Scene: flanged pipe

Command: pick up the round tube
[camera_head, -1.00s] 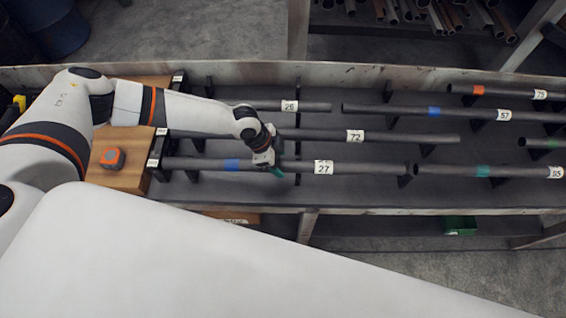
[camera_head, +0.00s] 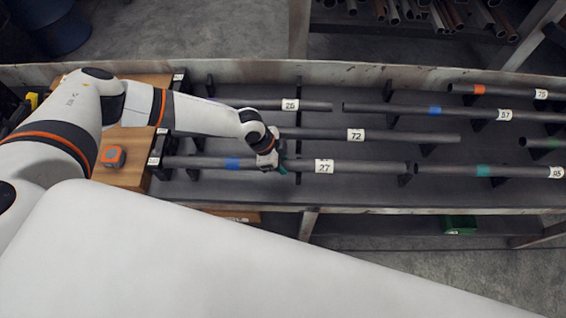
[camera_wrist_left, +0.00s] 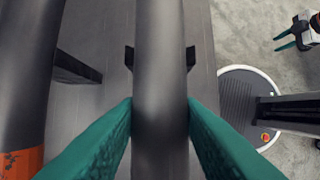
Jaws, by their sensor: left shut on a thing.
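The round tube (camera_head: 362,168) is a long dark grey pipe with a white label "27" and a blue band, in the front row of the rack in the head view. My left gripper (camera_head: 270,165) is over it, between the band and the label. In the left wrist view my left gripper (camera_wrist_left: 160,125) has its teal fingers shut on the round tube (camera_wrist_left: 160,75), one on each side. The fingertips are partly hidden in the head view. My right gripper (camera_wrist_left: 285,41) shows small at the upper right of the wrist view, apart from the tube; its opening is unclear.
A tube labelled "72" (camera_head: 400,136) lies just behind, with a tube labelled "26" (camera_head: 312,106) farther back. Several more tubes lie to the right on black supports. An orange and grey box (camera_head: 112,157) sits on the wooden board (camera_head: 125,178) at the left.

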